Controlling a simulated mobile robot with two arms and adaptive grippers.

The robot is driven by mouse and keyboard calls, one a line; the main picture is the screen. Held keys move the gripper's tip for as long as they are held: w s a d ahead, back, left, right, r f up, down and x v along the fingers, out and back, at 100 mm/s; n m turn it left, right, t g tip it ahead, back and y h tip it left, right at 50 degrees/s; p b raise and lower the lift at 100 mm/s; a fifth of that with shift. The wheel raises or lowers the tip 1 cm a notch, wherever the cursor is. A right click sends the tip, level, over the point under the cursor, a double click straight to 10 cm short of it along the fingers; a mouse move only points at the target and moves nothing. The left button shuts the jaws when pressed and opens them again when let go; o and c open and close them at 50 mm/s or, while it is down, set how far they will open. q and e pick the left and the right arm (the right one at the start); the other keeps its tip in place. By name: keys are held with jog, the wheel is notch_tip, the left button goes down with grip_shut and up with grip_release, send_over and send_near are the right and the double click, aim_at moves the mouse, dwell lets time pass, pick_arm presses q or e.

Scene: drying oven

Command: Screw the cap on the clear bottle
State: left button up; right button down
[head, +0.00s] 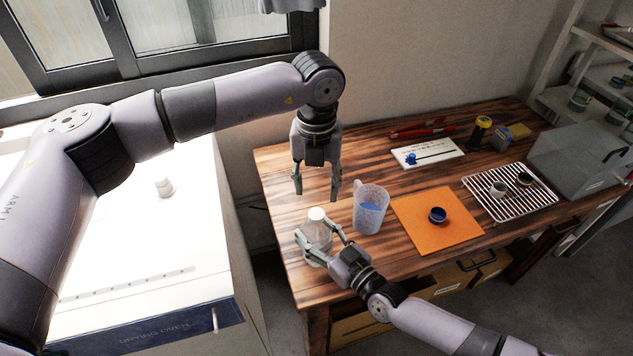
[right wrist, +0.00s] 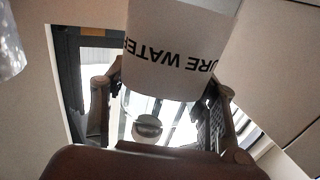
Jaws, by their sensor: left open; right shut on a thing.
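The clear bottle (head: 319,238) stands upright at the table's front left corner. Its white cap (head: 316,214) shows at the bottle's top; whether it is threaded on cannot be told. My right gripper (head: 320,231) is shut around the bottle's body from the front right. In the right wrist view the bottle's printed label (right wrist: 172,50) appears upside down between my right gripper's fingers (right wrist: 160,112). My left gripper (head: 316,196) points down above the cap, with its fingers open and apart and nothing between them.
An orange mat (head: 412,210) bears a dark blue round container (head: 437,215). The white drying oven (head: 190,240) stands at left.

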aim_at(316, 213)
pick_arm(q)
jog(key=shift+f, duration=4.05)
jog(key=shift+c, duration=0.3)
grip_shut()
